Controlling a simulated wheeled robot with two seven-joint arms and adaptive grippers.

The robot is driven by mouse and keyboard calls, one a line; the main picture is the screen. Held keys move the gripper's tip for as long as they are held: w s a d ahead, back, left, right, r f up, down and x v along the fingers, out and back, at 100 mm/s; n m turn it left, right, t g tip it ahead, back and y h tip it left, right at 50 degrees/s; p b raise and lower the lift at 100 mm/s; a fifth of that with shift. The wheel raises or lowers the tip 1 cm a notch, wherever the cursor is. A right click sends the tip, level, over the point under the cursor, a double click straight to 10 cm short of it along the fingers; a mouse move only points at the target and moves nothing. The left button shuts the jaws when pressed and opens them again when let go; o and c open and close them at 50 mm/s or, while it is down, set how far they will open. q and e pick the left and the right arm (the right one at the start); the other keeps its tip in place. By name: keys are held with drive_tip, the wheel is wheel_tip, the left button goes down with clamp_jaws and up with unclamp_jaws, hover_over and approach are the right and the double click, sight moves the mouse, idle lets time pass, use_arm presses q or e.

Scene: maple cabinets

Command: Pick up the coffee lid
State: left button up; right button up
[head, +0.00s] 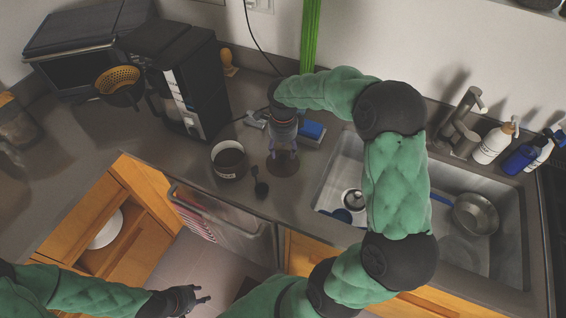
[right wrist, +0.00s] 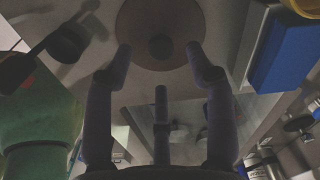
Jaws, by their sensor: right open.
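The coffee lid (head: 282,166) is a flat brown disc lying on the grey counter, left of the sink. In the right wrist view the lid (right wrist: 140,25) shows a dark round knob at its middle. My right gripper (head: 284,149) points down just above the lid. In the right wrist view the fingers of this gripper (right wrist: 160,55) are spread to either side of the knob, with nothing between them. My left gripper (head: 204,294) is low in the head view, away from the counter, with its fingertips apart and empty.
The coffee machine (head: 190,90) stands back left. The sink (head: 460,248) is right.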

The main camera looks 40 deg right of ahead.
sight(283, 157)
wheel_tip(283, 157, down, 4)
drive_tip(key=shift+b, duration=0.35)
use_arm(q)
drive_tip(key=shift+f, duration=0.5)
use_arm(e)
clamp_jaws()
drive_tip(key=shift+r, duration=0.1)
